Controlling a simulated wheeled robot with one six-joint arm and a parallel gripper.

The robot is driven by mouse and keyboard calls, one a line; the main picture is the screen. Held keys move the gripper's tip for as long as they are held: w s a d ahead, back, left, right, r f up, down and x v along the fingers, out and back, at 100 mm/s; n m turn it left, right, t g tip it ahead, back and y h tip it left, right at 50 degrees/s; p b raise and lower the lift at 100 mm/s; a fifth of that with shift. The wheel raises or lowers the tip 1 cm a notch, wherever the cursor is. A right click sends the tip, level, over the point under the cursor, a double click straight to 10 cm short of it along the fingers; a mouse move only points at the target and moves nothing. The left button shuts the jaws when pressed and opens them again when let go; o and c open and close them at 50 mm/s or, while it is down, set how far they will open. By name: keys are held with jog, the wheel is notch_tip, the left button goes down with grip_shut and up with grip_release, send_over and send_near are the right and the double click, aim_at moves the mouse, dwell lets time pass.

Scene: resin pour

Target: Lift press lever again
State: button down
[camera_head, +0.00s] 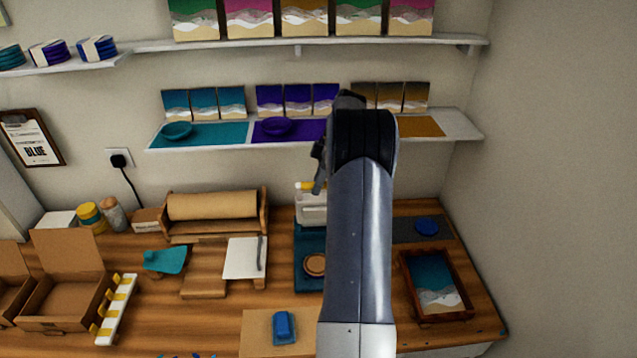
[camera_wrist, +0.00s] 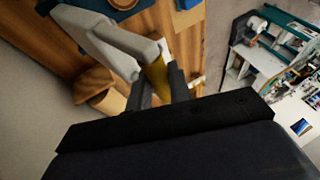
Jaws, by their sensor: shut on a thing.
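The press stands on the wooden bench, with a teal base (camera_head: 302,275) and a white upper body (camera_head: 309,210). A yellow piece (camera_head: 306,186) shows at its top, beside my arm. In the wrist view the pale grey lever arm (camera_wrist: 110,42) ends in a yellow grip (camera_wrist: 157,77). My gripper (camera_wrist: 160,90) is shut on that yellow grip, with a dark finger on each side. In the head view my arm hides the right part of the press and most of my gripper. A round tan disc (camera_head: 315,264) lies on the press base.
Shelves with teal, purple and ochre samples (camera_head: 203,103) hang behind the arm. A blue block (camera_head: 284,325) sits in front. A paper roll (camera_head: 212,206) stands to the left.

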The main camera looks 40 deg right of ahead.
jog(key=c, duration=1.7)
grip_release()
jog(key=shift+w+d+f, duration=0.1)
jog(key=shift+f, duration=0.45)
jog(key=shift+o, duration=0.8)
jog(key=shift+w+d+f, duration=0.15)
jog(key=shift+w, duration=0.05)
jog(key=shift+o, duration=1.2)
jog(key=shift+r, duration=0.25)
jog(key=v, duration=0.7)
jog(key=shift+r+b, duration=0.2)
jog(key=shift+b, duration=0.25)
jog(key=shift+p+x, duration=0.5)
jog(key=shift+x, duration=3.2)
jog(key=shift+s, duration=0.1)
